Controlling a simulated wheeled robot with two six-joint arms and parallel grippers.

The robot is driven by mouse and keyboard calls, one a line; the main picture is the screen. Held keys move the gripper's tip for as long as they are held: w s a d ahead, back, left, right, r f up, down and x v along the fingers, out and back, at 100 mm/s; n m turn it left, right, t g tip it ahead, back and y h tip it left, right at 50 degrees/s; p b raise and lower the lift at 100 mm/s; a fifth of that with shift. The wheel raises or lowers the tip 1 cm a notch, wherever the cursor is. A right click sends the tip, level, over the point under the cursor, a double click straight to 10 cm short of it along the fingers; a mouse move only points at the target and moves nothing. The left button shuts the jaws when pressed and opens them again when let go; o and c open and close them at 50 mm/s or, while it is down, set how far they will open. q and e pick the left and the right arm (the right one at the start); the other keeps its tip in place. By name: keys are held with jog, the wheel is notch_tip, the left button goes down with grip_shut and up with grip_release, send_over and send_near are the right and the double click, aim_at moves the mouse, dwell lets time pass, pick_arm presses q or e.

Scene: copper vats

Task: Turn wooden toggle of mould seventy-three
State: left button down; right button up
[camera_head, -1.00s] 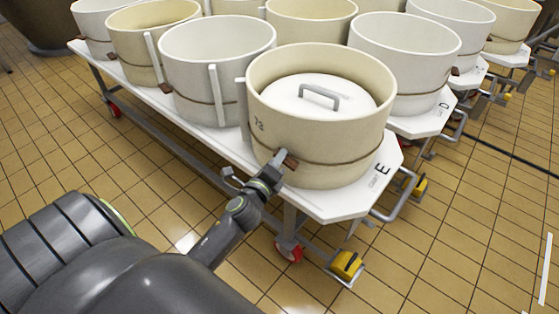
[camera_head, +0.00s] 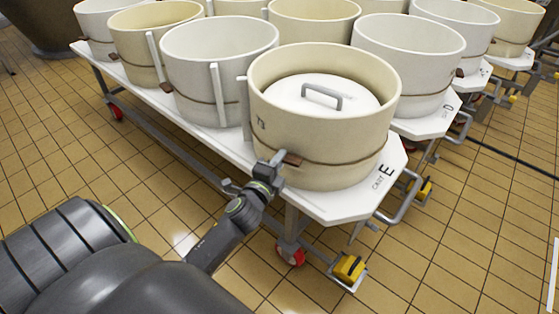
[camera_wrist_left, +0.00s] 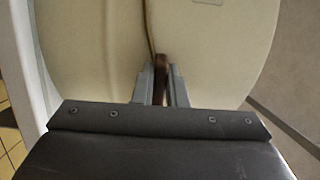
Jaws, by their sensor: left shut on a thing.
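The cream mould (camera_head: 330,139) marked 73 stands at the near end of the white cart top in the head view, with a white lid (camera_head: 318,97) and grey handle inside it. A brown band runs round it to the wooden toggle (camera_head: 293,159). My left gripper (camera_head: 279,163) is at the mould's near side, shut on the toggle. In the left wrist view the brown toggle (camera_wrist_left: 162,80) shows between the two grey fingers (camera_wrist_left: 161,88), close against the mould's cream wall (camera_wrist_left: 215,55). My right gripper is not in view.
Other white and cream moulds (camera_head: 215,70) crowd the same cart (camera_head: 398,152) and the carts beyond. A grey cart handle (camera_head: 409,207) and yellow-braked castor (camera_head: 348,268) stick out at the near corner. Tiled floor (camera_head: 460,240) is clear at the right.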

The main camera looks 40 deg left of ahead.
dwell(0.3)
pick_arm(q)
jog(key=c, duration=1.5)
grip_release()
jog(key=shift+o, duration=0.2)
jog(key=shift+s, duration=0.1)
